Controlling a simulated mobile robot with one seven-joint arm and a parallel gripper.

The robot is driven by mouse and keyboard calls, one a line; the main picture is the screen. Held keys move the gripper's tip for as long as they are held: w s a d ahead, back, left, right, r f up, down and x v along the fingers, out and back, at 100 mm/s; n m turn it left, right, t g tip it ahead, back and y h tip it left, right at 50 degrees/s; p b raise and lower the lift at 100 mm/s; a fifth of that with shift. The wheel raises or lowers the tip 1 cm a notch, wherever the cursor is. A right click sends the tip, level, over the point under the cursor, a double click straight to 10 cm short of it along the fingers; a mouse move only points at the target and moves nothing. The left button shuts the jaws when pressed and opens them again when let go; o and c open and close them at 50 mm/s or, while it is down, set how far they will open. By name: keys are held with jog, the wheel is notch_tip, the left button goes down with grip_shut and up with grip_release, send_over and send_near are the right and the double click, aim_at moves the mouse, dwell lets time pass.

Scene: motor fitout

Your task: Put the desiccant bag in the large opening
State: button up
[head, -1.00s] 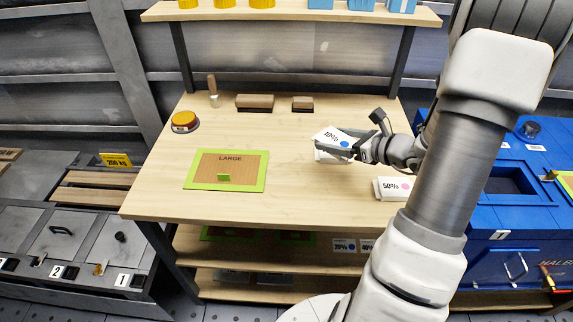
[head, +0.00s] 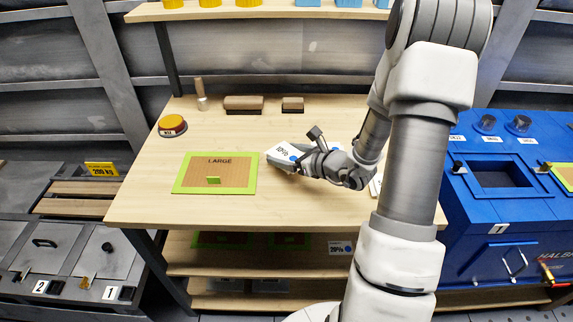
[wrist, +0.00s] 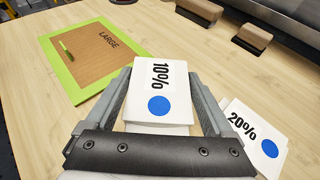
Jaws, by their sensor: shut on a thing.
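My gripper (head: 302,161) is shut on a white packet (head: 284,154) marked 10% with a blue dot, apparently a desiccant bag. In the wrist view the packet (wrist: 160,92) sits between the two fingers. It is over the table, just right of a brown panel (head: 217,172) marked LARGE, with a green border and small green handle. The panel lies flat on the table. A dark rectangular opening (head: 497,174) shows in the top of the blue housing (head: 470,215) at the right. A second white packet (wrist: 257,135), marked 20%, lies right of my gripper.
A shelf (head: 260,13) with yellow and blue items runs above. Grey bins (head: 60,245) stand at the left.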

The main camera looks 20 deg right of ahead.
jog(key=shift+f+b, duration=0.35)
jog(key=shift+f, duration=1.3)
jog(key=shift+f, duration=0.1)
jog(key=shift+f, duration=0.15)
jog(key=o, duration=1.2)
jog(key=shift+o, duration=0.2)
